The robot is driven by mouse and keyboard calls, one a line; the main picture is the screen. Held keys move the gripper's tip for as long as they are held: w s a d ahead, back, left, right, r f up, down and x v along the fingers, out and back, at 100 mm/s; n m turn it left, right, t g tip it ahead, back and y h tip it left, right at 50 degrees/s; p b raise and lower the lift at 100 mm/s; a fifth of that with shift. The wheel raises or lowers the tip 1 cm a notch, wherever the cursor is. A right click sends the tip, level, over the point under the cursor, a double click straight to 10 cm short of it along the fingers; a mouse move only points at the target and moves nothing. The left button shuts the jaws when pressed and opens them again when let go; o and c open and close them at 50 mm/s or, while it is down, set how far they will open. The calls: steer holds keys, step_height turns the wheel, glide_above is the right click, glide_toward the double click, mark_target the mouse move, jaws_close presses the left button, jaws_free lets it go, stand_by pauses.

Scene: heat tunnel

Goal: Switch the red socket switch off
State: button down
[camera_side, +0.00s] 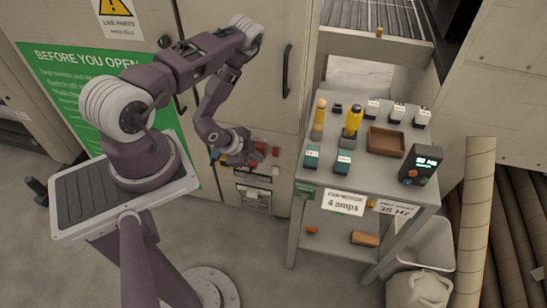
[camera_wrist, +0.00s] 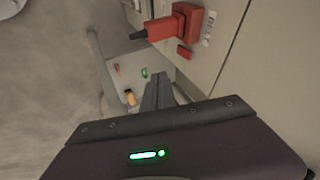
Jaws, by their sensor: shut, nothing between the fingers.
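A red socket (camera_wrist: 188,20) with a red plug (camera_wrist: 160,29) in it sits on the cabinet front at the top of the wrist view. A small separate red block (camera_wrist: 184,50) lies just beside it, perhaps its switch. In the side view, small red parts (camera_side: 261,147) show on the cabinet beside my wrist, partly hidden by it. My gripper (camera_wrist: 160,82) is shut and empty, its fingers together. It is close to the cabinet front, apart from the red block in the wrist view. The switch's position cannot be told.
A grey bench (camera_side: 300,205) with bottles, a brown tray (camera_side: 386,151) and small boxes stands right of the cabinet. A black door handle (camera_side: 287,71) is above the red parts. A white panel (camera_side: 253,199) is below.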

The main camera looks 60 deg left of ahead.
mark_target(276, 152)
steer(key=w+a+f, duration=0.3)
steer(key=w+f, duration=0.5)
steer(key=shift+w+a+f, duration=0.2)
steer(key=shift+w+f, duration=0.05)
steer(key=shift+f, duration=0.15)
steer(key=shift+w+a+f, duration=0.2)
stand_by(0.4)
